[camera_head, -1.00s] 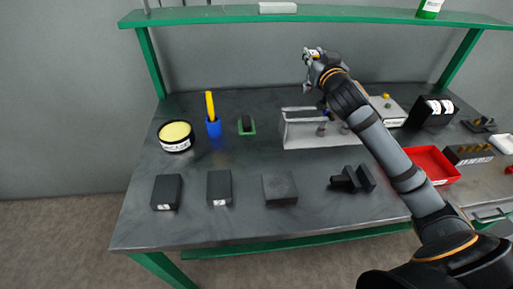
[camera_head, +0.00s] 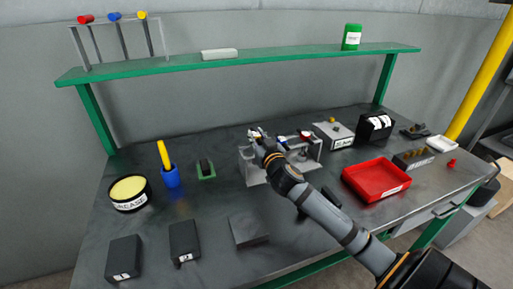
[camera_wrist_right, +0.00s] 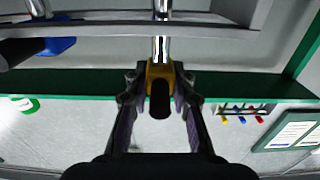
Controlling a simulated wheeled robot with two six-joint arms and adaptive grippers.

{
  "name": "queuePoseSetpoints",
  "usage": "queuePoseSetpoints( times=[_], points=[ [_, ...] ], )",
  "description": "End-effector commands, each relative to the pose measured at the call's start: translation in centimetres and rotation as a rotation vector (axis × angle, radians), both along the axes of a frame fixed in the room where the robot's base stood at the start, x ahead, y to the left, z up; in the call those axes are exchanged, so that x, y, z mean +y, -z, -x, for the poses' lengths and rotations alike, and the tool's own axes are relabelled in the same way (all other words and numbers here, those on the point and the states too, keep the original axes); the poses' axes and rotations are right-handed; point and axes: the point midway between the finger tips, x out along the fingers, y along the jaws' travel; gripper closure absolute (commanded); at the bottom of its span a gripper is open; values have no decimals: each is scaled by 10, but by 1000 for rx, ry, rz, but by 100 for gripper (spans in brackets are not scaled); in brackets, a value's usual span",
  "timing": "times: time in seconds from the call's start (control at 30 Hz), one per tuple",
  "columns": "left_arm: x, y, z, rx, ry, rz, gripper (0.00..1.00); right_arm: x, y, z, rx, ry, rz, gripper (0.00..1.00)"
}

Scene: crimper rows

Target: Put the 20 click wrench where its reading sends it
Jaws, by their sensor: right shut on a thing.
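My right gripper (camera_head: 257,135) is at the left end of the grey rack (camera_head: 247,172) on the bench. In the right wrist view the gripper (camera_wrist_right: 160,100) is shut on a wrench (camera_wrist_right: 160,72) with a yellow collar, a dark end and a chrome shaft. The shaft runs up in that view past the rack's grey bars; whether it is seated in a slot I cannot tell. A red-ended tool (camera_head: 305,134) and a blue part (camera_head: 282,141) show at the rack. No reading is legible. My left gripper is out of view.
A red tray (camera_head: 376,196) and a grey box (camera_head: 333,135) stand right of the rack. A round yellow-topped container (camera_head: 130,193), a blue cup (camera_head: 170,178) and dark blocks (camera_head: 185,240) stand left and front. A green shelf (camera_head: 270,59) runs above, bearing a rack (camera_head: 98,42) with coloured tools.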

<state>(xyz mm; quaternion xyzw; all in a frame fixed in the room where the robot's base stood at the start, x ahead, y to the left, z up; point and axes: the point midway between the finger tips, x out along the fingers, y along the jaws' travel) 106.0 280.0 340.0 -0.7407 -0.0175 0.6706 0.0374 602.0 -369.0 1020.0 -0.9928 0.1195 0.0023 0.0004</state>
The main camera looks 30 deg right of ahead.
Motion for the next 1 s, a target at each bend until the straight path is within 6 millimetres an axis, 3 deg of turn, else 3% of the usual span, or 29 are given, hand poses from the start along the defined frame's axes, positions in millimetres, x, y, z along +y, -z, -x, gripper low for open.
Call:
queuePoseSetpoints(
  times=[0.07,0.3,0.67,0.7,0.87,1.0],
  points=[
    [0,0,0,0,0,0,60,0,2,0,-1,0,0,100],
    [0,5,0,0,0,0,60,1,36,0,0,-1,-1,100],
    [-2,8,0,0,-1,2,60,1,41,0,-2,-2,1,100],
    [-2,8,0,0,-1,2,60,0,42,0,0,-1,0,75],
    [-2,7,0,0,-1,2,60,0,41,0,0,-1,0,54],
    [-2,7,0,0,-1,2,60,0,41,0,0,-1,0,54]
  ],
)
